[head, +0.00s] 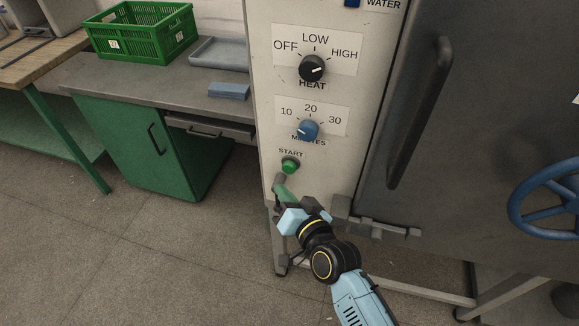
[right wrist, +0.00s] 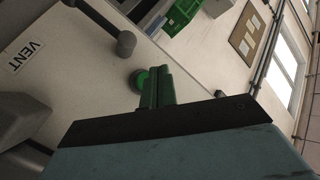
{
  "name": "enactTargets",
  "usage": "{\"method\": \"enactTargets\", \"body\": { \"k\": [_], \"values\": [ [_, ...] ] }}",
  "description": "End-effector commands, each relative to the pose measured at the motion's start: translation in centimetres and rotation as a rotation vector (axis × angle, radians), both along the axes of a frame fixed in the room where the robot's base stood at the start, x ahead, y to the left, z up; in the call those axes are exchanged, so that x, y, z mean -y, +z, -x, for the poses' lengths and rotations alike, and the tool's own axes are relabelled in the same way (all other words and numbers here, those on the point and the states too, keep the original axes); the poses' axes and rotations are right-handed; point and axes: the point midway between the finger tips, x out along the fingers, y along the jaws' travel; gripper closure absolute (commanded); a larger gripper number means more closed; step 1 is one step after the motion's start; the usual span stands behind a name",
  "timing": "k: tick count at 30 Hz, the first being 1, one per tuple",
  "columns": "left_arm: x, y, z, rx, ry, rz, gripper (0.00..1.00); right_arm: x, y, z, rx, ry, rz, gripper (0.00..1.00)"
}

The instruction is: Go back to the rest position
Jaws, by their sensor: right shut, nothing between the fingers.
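My right gripper (head: 281,183) is shut and empty, just below and left of the green START button (head: 290,166) on the pale control panel (head: 270,100). In the right wrist view its closed green fingers (right wrist: 159,86) point at the panel, and a round green button (right wrist: 139,78) shows beside their tips. I cannot tell whether they touch it. The black HEAT knob (head: 312,67) has its white mark turned to the right, towards HIGH. The blue MINUTES knob (head: 308,130) has its mark to the lower left. My left gripper is not in view.
A dark door with a long handle (head: 420,112) and a blue handwheel (head: 545,205) stand right of the panel. A green crate (head: 142,30), grey tray (head: 218,52) and blue block (head: 229,91) sit on the left bench. The floor (head: 150,260) in front is clear.

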Motion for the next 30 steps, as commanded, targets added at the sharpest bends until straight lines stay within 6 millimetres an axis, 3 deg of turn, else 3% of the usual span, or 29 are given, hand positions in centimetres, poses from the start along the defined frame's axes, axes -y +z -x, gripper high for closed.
{"method": "enactTargets", "body": {
  "k": [10,14,17,20,24,30],
  "values": [
    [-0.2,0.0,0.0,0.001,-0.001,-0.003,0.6,0.0,-0.1,0.0,-0.003,0.001,0.001,1.0],
    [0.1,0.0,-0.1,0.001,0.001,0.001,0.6,0.5,-2.8,0.5,-0.045,0.0,0.043,1.0],
    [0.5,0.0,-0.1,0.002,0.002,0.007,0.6,1.6,-8.0,1.9,-0.127,0.002,0.124,1.0],
    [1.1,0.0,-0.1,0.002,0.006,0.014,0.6,3.6,-14.7,4.4,-0.237,0.009,0.234,1.0],
    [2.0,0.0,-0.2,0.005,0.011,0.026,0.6,7.1,-23.6,9.6,-0.398,0.033,0.39,1.0],
    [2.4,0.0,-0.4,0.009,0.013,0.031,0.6,12.9,-33.8,19.6,-0.628,0.095,0.593,1.0]
  ]
}}
